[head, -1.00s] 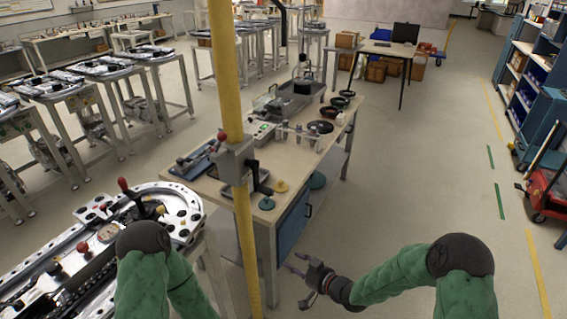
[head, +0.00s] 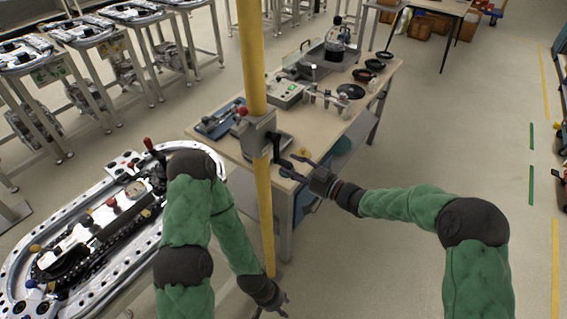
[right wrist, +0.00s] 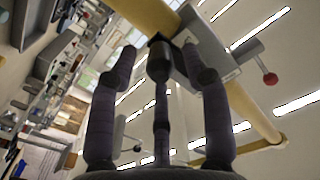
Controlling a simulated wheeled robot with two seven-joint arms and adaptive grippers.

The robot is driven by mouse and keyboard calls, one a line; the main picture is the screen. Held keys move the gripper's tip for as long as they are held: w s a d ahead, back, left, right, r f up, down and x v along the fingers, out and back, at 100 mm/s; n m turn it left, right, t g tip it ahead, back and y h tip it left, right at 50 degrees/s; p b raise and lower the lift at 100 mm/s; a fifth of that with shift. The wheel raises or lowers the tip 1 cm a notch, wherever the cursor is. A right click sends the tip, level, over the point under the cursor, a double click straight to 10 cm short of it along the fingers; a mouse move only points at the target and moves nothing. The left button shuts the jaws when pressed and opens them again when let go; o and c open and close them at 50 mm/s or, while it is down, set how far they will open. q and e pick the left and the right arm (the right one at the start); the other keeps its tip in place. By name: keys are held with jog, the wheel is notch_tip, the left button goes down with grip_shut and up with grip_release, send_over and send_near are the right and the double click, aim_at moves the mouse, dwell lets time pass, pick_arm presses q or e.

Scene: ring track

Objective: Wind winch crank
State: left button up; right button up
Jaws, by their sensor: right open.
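The winch is a grey box (head: 258,136) on an upright yellow post (head: 253,60). It has a red knob (head: 243,112) on its left and a black crank handle (head: 277,148) hanging on its right. My right gripper (head: 297,167) is open, just right of the crank handle; I cannot tell whether they touch. In the right wrist view the grey box (right wrist: 215,68) and red knob (right wrist: 270,78) lie beyond the spread fingers (right wrist: 157,85). My left gripper (head: 275,306) is low near the post's bottom, partly cut off by the frame edge; its opening is unclear.
A workbench (head: 310,130) with a tray, bottles and black dishes stands behind the post. A ring track (head: 35,255) with metal rails is at the left. Floor (head: 450,130) to the right of the bench is clear.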

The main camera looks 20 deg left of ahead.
aim_at(278, 160)
jog(key=shift+x, duration=2)
grip_shut()
